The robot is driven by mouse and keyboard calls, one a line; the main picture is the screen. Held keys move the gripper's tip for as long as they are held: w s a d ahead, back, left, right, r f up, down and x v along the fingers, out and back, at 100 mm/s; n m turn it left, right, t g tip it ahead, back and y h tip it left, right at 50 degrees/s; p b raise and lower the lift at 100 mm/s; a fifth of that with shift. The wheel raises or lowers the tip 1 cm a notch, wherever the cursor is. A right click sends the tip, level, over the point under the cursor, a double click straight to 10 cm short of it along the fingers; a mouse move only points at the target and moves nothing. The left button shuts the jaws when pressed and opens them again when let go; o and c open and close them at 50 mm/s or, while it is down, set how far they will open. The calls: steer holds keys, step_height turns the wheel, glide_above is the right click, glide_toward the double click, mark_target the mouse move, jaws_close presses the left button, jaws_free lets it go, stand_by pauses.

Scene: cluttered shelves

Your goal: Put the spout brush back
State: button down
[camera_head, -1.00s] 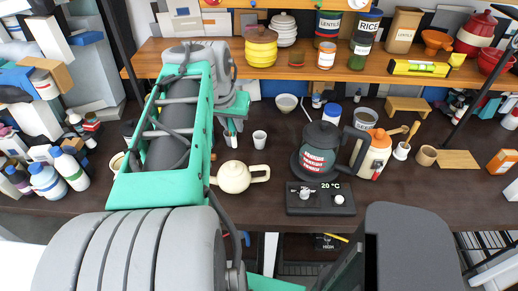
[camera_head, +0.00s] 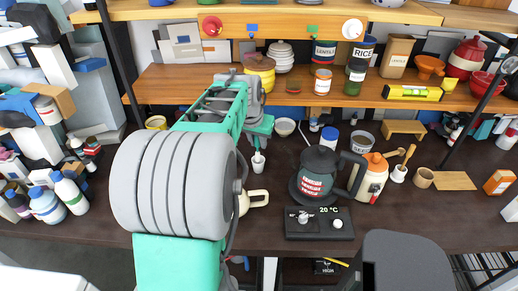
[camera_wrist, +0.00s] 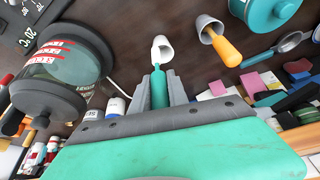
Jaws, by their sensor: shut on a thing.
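My gripper (camera_wrist: 164,78) is shut on a slim teal thing (camera_wrist: 158,90), which I take to be the spout brush's handle. It points away from the wrist towards a small white cup (camera_wrist: 162,46). In the head view my gripper (camera_head: 257,141) is just above this cup (camera_head: 258,164), which stands on the dark worktop. The brush's far end is at the cup's mouth; I cannot tell whether it is inside or just over it. The bristles are hidden.
The dark kettle (camera_head: 318,172) stands on its base right of the cup. A grey cup (camera_wrist: 208,24) with an orange handle is nearby. A wooden shelf (camera_head: 290,88) runs behind.

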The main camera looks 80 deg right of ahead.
mark_target(259, 144)
steer(key=shift+w+p+x, duration=0.1)
steer(key=shift+w+x, duration=0.05)
steer(key=shift+x, duration=1.25)
steer(key=shift+w+p+x, duration=0.15)
steer(key=shift+x, duration=1.3)
steer(key=shift+w+p+x, duration=0.1)
steer(key=shift+w+x, duration=0.05)
steer(key=shift+x, duration=1.25)
steer(key=c, duration=1.3)
jaws_free()
steer(key=shift+d+r, duration=0.1)
steer(key=shift+d, duration=0.05)
